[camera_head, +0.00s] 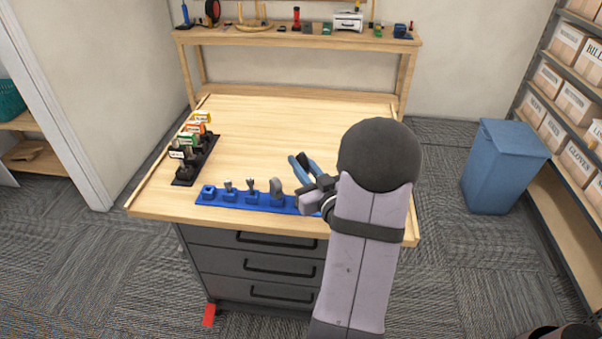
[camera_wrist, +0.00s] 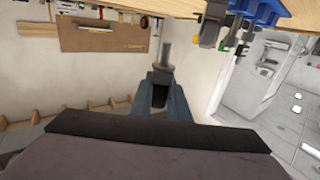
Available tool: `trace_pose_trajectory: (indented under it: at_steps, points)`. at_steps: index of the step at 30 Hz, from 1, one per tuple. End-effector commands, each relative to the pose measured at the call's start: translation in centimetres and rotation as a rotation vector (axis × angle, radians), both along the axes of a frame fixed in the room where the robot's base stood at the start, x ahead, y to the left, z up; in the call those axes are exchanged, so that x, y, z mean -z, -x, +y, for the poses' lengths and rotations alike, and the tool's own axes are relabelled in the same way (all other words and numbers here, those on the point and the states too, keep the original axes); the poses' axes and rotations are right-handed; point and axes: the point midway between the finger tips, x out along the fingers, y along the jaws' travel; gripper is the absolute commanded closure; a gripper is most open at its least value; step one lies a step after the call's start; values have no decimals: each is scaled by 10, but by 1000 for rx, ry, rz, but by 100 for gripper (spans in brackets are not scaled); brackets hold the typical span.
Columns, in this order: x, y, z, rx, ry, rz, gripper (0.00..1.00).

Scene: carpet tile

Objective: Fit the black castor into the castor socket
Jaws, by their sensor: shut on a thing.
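My gripper (camera_wrist: 163,98) is shut on the black castor (camera_wrist: 160,88). In the wrist view the castor's dark body sits between the blue-grey fingers, and its grey stem sticks out past the fingertips. I cannot tell which place is the castor socket; my arm hides the strip's right end.
A black rack (camera_head: 185,181) with several colour-labelled items stands at the bench's left. The bench top (camera_head: 265,135) is clear behind the strip. A shelf (camera_head: 290,40) with small objects runs along the back. A blue bin (camera_head: 502,165) stands on the floor at right.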

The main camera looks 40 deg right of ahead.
Motion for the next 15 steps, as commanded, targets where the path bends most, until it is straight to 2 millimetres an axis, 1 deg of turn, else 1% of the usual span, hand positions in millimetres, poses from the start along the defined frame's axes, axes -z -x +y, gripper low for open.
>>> trace_pose_trajectory:
  at_steps: [3,11,15]
  points:
    - [-9,0,0,0,2,-2,100]
    - [-14,1,-1,3,0,0,100]
    - [-15,7,-10,26,-1,-1,100]
